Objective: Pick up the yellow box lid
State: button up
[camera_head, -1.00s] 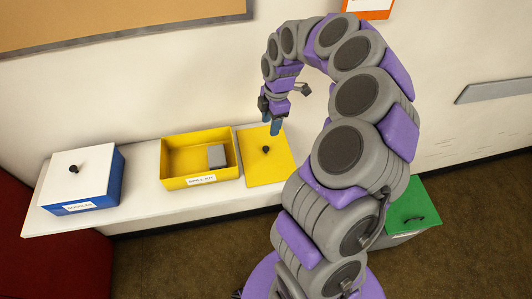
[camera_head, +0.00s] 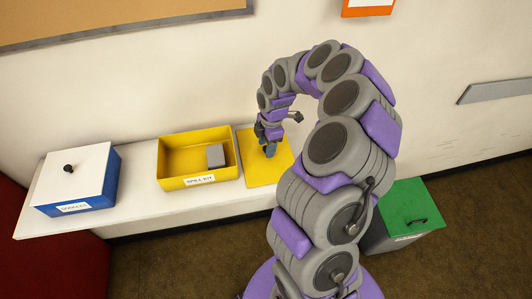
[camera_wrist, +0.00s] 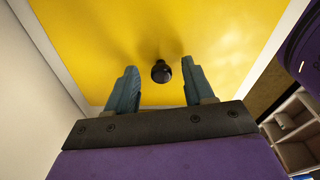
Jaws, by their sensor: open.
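The yellow box lid (camera_head: 254,172) lies flat on the white shelf, right of the open yellow box (camera_head: 172,160) labelled as a spill kit. Its round black knob (camera_wrist: 161,71) shows in the wrist view; in the head view my gripper hides it. My gripper (camera_head: 270,150) points down just above the lid. In the wrist view my gripper (camera_wrist: 158,90) is open, with one blue-grey finger on each side of the knob and a gap on both sides. I cannot tell how far the fingertips are from the lid surface.
A grey block (camera_head: 216,155) sits inside the yellow box. A blue box with a white lid (camera_head: 78,175) stands at the shelf's left end. A green-lidded grey bin (camera_head: 408,208) stands on the floor at right. The wall is close behind the shelf (camera_head: 140,205).

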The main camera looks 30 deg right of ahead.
grip_shut()
dwell(0.3)
jog(key=shift+a, duration=0.1)
jog(key=shift+r, duration=0.15)
